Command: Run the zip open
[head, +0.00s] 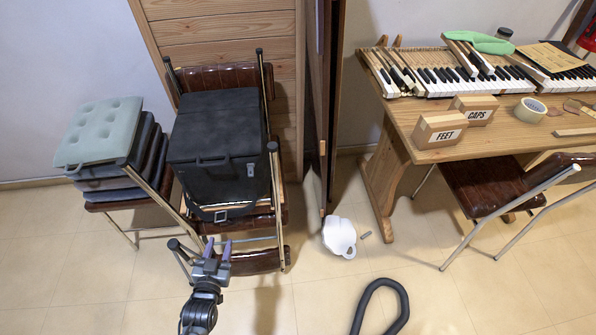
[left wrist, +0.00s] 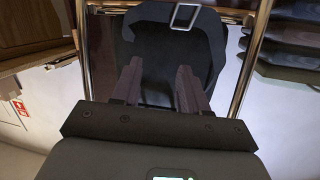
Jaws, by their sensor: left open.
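A large black boxy bag (head: 216,140) sits on a brown chair left of the middle in the head view. A handle lies along its top front edge, and a strap with a metal buckle (head: 220,215) hangs at its lower front. In the left wrist view the dark strap and silver buckle (left wrist: 186,17) show beyond the fingers. I cannot make out a zip or its pull in either view. My left gripper (head: 212,247) is open and empty, in front of the chair and below the bag in the picture; its two fingers (left wrist: 159,78) stand apart. My right gripper is not in view.
A chair stacked with grey cushions (head: 98,132) stands left. A door edge (head: 322,120) rises right of the bag. A wooden table (head: 400,118) with piano keys and small boxes is at right. A white dustpan-like piece (head: 340,237) and black hose (head: 400,296) lie on the floor.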

